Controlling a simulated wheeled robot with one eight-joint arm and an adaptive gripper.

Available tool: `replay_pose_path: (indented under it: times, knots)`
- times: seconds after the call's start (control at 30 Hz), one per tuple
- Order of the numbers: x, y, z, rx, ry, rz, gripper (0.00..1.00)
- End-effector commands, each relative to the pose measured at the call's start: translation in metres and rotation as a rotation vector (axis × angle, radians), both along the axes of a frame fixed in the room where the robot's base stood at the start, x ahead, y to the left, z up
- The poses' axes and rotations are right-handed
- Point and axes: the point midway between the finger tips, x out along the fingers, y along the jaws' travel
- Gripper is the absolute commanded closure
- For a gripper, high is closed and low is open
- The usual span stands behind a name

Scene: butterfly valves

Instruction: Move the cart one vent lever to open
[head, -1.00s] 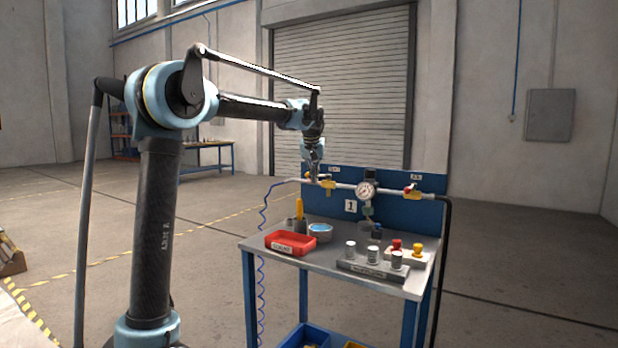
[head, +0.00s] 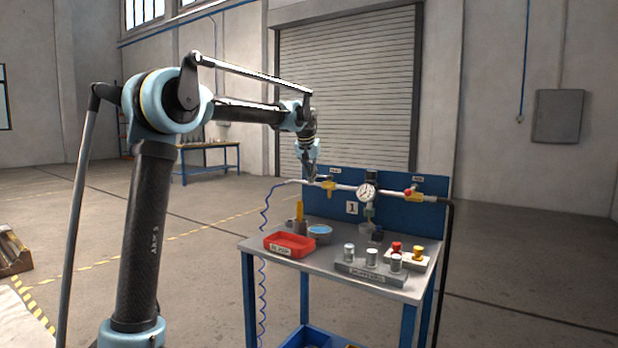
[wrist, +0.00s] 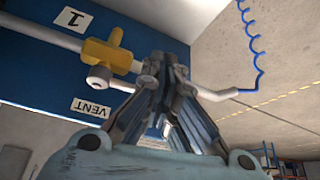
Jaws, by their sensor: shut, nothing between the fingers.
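Cart one carries a pipe run on a blue back panel (head: 390,208) with a number 1 plate. The vent valve (head: 328,186) is yellow and sits on the left part of the pipe. In the wrist view the yellow vent valve (wrist: 108,56) is left of my gripper, with a pale rounded end (wrist: 98,79) below it and the upside-down VENT label (wrist: 90,107) near it. The lever's exact angle is unclear. My gripper (wrist: 165,72) is shut and empty, its fingertips overlapping the pipe line in view. In the head view my gripper (head: 311,177) is just left of the valve; contact cannot be told.
A gauge (head: 366,192) and a second valve with a red part (head: 409,192) are farther right on the pipe. A red tray (head: 289,245), a blue-topped bowl (head: 320,233) and a block of metal cylinders (head: 371,268) stand on the cart top. A coiled blue hose (wrist: 252,45) hangs beyond the pipe end.

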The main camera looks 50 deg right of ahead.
Motion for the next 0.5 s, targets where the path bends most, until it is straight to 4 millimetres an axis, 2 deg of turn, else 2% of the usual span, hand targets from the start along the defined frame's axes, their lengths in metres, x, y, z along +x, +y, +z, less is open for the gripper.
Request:
replay_pose_path:
  times: [0.3, 0.5]
  knots:
    - [0.000, 0.040, -0.005, 0.000, 0.000, 0.003, 1.00]
    - [-0.002, 0.057, 0.033, 0.000, 0.001, 0.004, 1.00]
